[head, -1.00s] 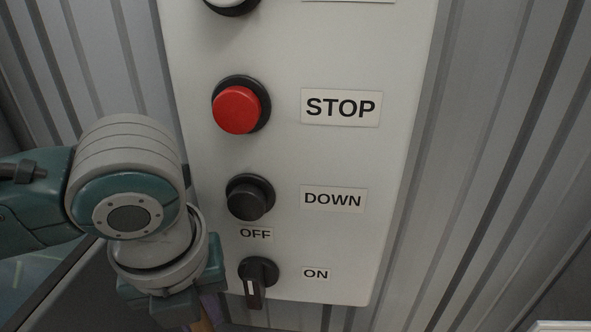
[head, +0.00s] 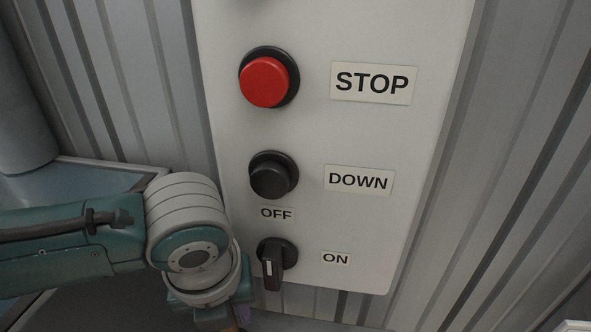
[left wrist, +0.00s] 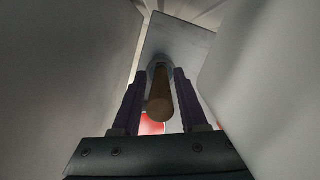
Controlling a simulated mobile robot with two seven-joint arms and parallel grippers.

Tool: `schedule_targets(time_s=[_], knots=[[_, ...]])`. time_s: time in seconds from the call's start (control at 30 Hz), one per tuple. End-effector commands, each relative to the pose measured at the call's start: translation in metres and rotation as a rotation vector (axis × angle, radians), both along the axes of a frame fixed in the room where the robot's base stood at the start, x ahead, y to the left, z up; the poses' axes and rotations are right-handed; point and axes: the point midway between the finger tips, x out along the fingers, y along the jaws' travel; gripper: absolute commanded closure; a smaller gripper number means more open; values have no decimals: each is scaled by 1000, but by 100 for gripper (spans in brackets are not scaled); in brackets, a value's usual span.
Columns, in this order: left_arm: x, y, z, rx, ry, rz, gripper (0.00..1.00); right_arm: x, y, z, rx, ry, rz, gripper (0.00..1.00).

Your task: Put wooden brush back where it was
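In the left wrist view the round wooden handle of the wooden brush (left wrist: 160,98) lies between the two dark purple fingers of my left gripper (left wrist: 160,80). The fingertips meet its sides, and its near end points at the camera. Its far end is in shade, so I cannot make out bristles. In the head view my left wrist hangs at the lower left, beside the control panel, with the fingers mostly cut off by the bottom edge. My right gripper is not in view.
The pale control panel (head: 330,130) has a red STOP button (head: 264,83), a black DOWN button (head: 269,176) and an ON/OFF switch (head: 272,262). My left wrist is close to the switch. A ribbed metal wall (head: 500,150) stands behind. Pale surfaces flank the gripper in the wrist view.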

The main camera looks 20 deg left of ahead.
Motion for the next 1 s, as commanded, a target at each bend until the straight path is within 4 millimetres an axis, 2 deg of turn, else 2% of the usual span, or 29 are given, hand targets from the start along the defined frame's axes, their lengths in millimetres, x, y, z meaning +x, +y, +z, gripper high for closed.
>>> schedule_targets(time_s=[0.03, 0.1, 0.33, 0.43, 0.57, 0.8, 1.0], knots=[[0, 0, 0, 0, 0, 0, 50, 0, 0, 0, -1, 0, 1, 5], [0, 0, 0, 0, 0, 0, 44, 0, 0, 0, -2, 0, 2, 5], [0, 0, 1, 0, 0, 0, 44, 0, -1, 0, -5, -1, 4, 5], [-1, -1, 8, -1, -1, 0, 44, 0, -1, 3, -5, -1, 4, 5], [-4, -3, 31, -1, -2, -3, 44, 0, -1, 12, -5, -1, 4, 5], [-11, -9, 84, -1, -3, -2, 44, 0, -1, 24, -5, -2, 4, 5], [-17, -13, 111, -1, 0, 0, 44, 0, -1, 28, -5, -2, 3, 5]])
